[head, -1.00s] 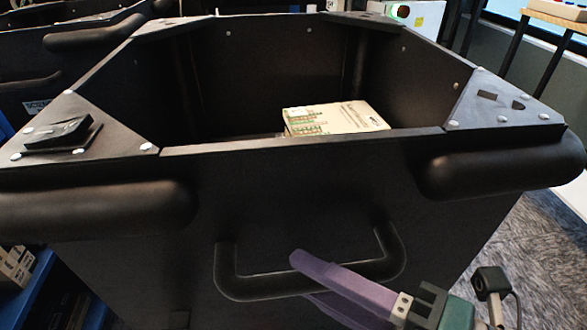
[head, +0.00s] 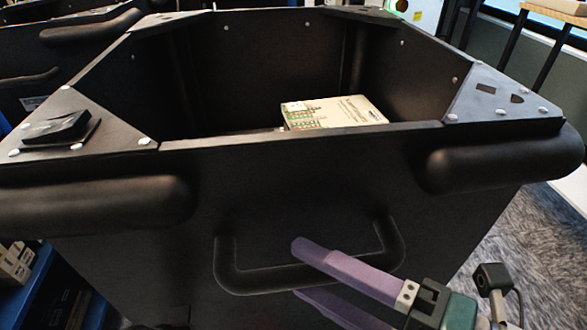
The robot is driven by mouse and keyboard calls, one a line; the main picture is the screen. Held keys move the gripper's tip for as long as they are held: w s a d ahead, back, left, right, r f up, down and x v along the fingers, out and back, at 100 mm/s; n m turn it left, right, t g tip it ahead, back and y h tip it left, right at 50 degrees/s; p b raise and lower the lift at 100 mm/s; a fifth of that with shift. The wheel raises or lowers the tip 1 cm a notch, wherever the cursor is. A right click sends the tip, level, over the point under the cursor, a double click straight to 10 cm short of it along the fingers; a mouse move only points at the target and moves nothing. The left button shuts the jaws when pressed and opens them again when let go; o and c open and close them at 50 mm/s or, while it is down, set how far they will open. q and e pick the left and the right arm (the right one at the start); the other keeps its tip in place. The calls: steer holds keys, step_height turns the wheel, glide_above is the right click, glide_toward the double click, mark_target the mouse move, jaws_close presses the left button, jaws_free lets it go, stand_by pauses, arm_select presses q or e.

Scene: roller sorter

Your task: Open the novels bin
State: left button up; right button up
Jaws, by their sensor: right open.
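A large black bin (head: 330,185) with an open top fills the view; no label naming it as novels shows on it. A black U-shaped handle (head: 255,282) sits on its near panel. My right gripper (head: 297,270) has purple fingers and is open at the handle. In the picture, one finger lies above the handle's lower bar and crosses in front of it, and the other lies below. I cannot tell whether they touch the bar. A pale book (head: 350,111) lies inside the bin. My left gripper is not in view.
Thick black bumpers (head: 95,208) stick out at the bin's near corners. A black latch-like part (head: 55,130) sits on the left corner plate. Another dark bin (head: 60,70) stands behind at left. Grey carpet (head: 520,245) is clear at right.

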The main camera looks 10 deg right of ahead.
steer(key=v, duration=0.9)
steer(key=shift+s+d+p, duration=0.2)
steer(key=shift+s+p, duration=0.05)
steer(key=shift+p, duration=0.05)
